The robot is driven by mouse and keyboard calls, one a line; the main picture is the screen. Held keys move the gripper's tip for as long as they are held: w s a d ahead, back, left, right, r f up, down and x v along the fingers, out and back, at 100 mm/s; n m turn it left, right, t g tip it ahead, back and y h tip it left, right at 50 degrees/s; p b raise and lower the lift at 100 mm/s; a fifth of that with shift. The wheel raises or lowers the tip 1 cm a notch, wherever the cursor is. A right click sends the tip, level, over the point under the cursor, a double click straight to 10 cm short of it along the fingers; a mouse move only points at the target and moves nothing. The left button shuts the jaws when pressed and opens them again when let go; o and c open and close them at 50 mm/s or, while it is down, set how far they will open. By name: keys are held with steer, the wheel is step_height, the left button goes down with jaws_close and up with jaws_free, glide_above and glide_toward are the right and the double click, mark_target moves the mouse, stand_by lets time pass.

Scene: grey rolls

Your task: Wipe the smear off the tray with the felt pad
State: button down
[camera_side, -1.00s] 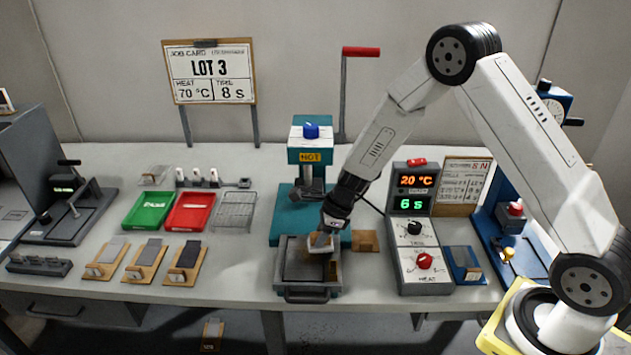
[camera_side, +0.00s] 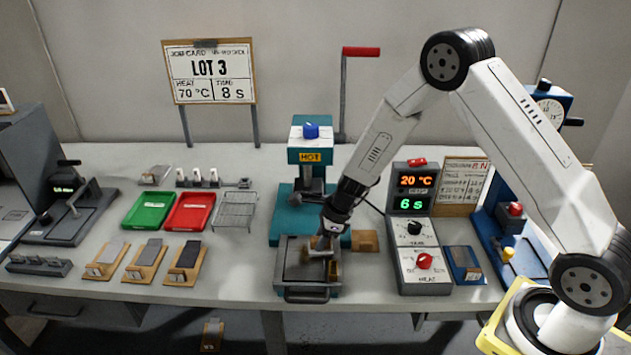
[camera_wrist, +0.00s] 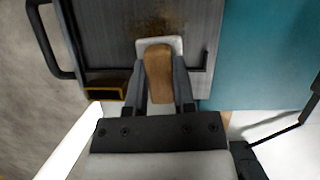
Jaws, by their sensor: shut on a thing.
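The dark grey tray (camera_side: 291,268) sits at the front of the teal press, with its handle toward the table's front edge. It also shows in the wrist view (camera_wrist: 105,50). A brown, speckled smear (camera_wrist: 153,20) lies on the tray just beyond the pad. The felt pad has a wooden handle (camera_wrist: 158,75) and a pale felt base (camera_wrist: 173,43). My gripper (camera_side: 324,246) is shut on the pad's handle, over the right part of the tray. The pad appears down on the tray surface, but I cannot see its underside. The fingers also show in the wrist view (camera_wrist: 158,88).
The teal press (camera_side: 283,222), marked hot, stands behind the tray. A wooden block (camera_side: 365,241) and the control box (camera_side: 423,262) are to the right. Green (camera_side: 149,210) and red (camera_side: 190,212) trays and a wire rack (camera_side: 236,211) lie left.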

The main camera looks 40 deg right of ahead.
steer(key=shift+w+a, duration=0.1)
steer(key=shift+w+a+r, duration=0.1)
steer(key=shift+w+a, duration=1.1)
steer(key=shift+a, duration=0.05)
steer(key=shift+w, duration=0.1)
steer(key=shift+w+a+f, duration=0.2)
steer(key=shift+w+a, duration=1)
steer(key=shift+a, duration=0.1)
steer(key=shift+r, duration=0.1)
steer(key=shift+s+d, duration=1.3)
steer(key=shift+d, duration=0.05)
